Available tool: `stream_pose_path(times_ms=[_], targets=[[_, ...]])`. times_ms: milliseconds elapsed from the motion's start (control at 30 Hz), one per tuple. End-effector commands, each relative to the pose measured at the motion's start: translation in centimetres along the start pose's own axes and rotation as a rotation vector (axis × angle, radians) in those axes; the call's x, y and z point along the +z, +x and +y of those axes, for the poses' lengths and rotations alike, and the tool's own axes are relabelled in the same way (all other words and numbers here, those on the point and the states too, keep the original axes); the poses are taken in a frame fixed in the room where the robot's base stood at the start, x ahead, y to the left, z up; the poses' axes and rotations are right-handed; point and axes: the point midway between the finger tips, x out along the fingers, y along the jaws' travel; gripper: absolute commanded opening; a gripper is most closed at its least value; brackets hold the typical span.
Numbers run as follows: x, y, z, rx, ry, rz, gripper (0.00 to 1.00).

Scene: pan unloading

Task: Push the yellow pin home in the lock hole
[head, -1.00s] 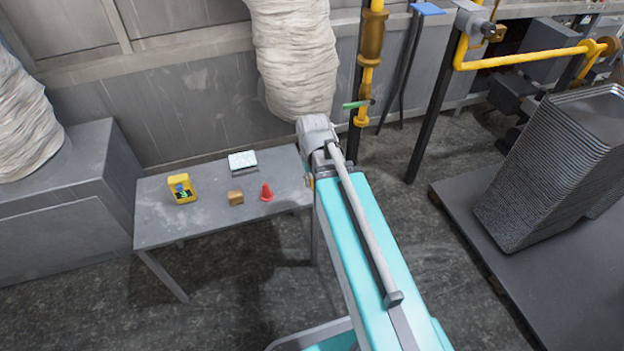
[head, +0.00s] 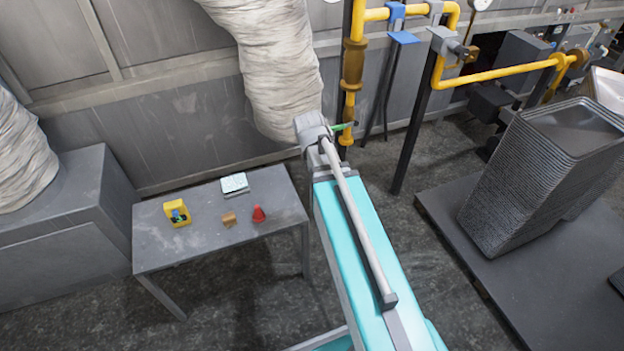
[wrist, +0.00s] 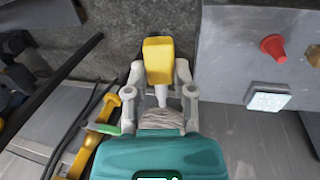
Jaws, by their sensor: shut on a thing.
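My gripper (wrist: 160,72) is shut on the yellow pin in the wrist view, with one pale finger on each side. The yellow pin (wrist: 158,58) shows a blocky yellow head, and a pale tapered part shows below it between the fingers. The pin is held clear over the floor, beside the table. In the head view my own turquoise arm hides the gripper and the pin. I cannot make out the lock hole in either view.
A grey table (head: 200,243) carries a yellow box (head: 177,214), a brown block (head: 229,219), a red cone (head: 259,214) and a white-topped box (head: 234,184). Yellow pipe (head: 353,75) with a green handle (head: 343,127) stands behind my arm. Stacked dark trays (head: 530,180) stand right.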

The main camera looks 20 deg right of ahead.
Motion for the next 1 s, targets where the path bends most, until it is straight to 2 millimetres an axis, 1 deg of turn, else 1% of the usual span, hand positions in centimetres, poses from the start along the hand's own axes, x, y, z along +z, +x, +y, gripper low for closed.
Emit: stream_pose_path(times_ms=[33, 267, 567, 767, 1000], targets=[[-0.4, -1.4, 1.0, 0.025, 0.003, -0.001, 0.00], [-1.4, -4.6, 4.5, 0.164, 0.011, -0.003, 0.00], [-2.8, -9.9, 9.1, 0.393, 0.017, -0.007, 0.00], [-3.6, -14.2, 12.1, 0.567, 0.018, -0.009, 0.00], [-4.7, -20.0, 15.6, 0.785, 0.015, -0.010, 0.00]])
